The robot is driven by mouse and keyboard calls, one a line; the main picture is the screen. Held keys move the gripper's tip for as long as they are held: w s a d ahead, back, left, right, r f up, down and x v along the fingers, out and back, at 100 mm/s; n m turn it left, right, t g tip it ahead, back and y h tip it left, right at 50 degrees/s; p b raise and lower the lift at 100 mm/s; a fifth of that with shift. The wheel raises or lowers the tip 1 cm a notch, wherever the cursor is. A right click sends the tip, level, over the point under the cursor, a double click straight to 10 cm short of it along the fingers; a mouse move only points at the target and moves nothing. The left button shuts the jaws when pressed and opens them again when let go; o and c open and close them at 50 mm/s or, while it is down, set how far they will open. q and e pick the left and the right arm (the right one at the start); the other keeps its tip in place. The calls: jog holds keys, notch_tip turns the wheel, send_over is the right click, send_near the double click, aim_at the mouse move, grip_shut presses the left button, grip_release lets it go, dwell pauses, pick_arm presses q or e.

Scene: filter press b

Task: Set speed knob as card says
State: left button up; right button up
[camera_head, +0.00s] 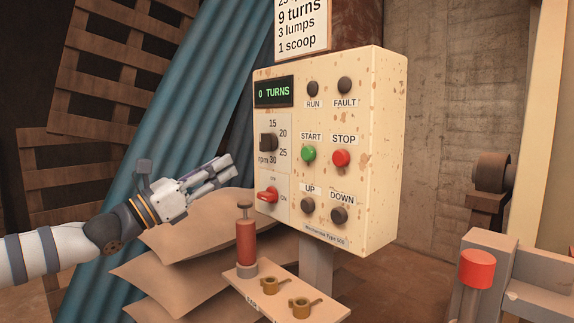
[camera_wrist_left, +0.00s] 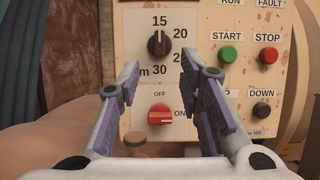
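The speed knob (camera_head: 268,142) is a dark knob on the cream control box, with 15, 20, 25 and rpm 30 around it. In the left wrist view the knob (camera_wrist_left: 159,44) stands upright, its bar pointing roughly at 15. The card (camera_head: 302,28) above the box reads 9 turns, 3 lumps, 1 scoop; its top line is cut off by the picture edge. My left gripper (camera_head: 225,170) is in front of the box's left side, below the knob and apart from it. Its fingers (camera_wrist_left: 170,82) are spread and empty. My right gripper is not in view.
A red OFF/ON switch (camera_head: 267,195) sits below the knob. The display (camera_head: 273,92) reads 0 TURNS. Green START (camera_head: 309,154) and red STOP (camera_head: 341,158) buttons are to the right. Sacks (camera_head: 175,240) lie below my left gripper; a red-handled tool (camera_head: 246,240) stands on a small shelf.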

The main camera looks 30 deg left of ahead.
aim_at(261, 142)
pick_arm(q)
jog(key=b+x, duration=0.2)
jog(key=x, duration=0.9)
jog(key=shift+w+d+b, duration=0.15)
jog(key=shift+w+b, duration=0.15)
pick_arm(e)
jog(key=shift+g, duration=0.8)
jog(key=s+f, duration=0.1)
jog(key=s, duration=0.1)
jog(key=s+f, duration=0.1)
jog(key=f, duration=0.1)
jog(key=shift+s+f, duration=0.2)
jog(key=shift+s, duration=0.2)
pick_arm(q)
jog(key=shift+c, duration=0.5)
grip_shut()
